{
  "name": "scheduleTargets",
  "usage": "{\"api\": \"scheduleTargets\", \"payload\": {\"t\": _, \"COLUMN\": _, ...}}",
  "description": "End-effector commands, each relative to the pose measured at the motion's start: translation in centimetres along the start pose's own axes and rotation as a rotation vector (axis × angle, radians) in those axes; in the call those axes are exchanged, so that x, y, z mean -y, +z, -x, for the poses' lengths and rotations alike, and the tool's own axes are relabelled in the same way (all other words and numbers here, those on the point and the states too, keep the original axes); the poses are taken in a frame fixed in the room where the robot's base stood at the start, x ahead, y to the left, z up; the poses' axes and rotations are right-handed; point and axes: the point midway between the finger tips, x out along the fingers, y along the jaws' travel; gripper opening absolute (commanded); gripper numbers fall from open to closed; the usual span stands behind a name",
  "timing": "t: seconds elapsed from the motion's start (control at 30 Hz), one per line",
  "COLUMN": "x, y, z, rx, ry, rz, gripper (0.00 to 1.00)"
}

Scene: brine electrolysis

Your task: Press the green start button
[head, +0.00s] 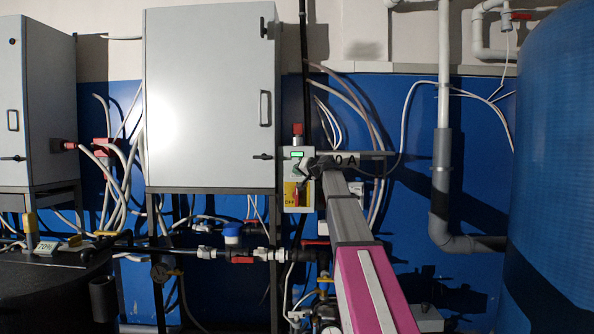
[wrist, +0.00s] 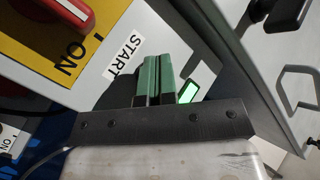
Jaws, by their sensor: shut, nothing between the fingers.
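The grey control box (head: 287,168) hangs at the right edge of the large cabinet in the head view. Its face fills the upper left of the wrist view, with a START label (wrist: 122,57). A lit green rectangle (head: 297,154) is on its upper part and also shows in the wrist view (wrist: 188,92). My gripper (head: 308,168) is at the box's front right in the head view. Its two green-grey fingers (wrist: 152,80) are shut together, empty, beside the START label. The start button itself is not distinguishable; the fingers may hide it. I cannot tell whether they touch the box.
A red rotary switch on a yellow plate (head: 291,187) sits below my gripper. The grey cabinet (head: 210,100) stands left, a blue tank (head: 555,170) right. Pipes and cables surround the box.

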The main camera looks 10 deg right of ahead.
Motion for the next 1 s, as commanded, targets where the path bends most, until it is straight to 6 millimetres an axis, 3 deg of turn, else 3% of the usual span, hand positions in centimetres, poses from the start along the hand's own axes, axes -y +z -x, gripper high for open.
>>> {"api": "scheduleTargets", "payload": {"t": 1.0, "x": 1.7, "y": 1.8, "z": 2.4, "rx": 0.0, "ry": 0.0, "rz": 0.001, "gripper": 0.0}}
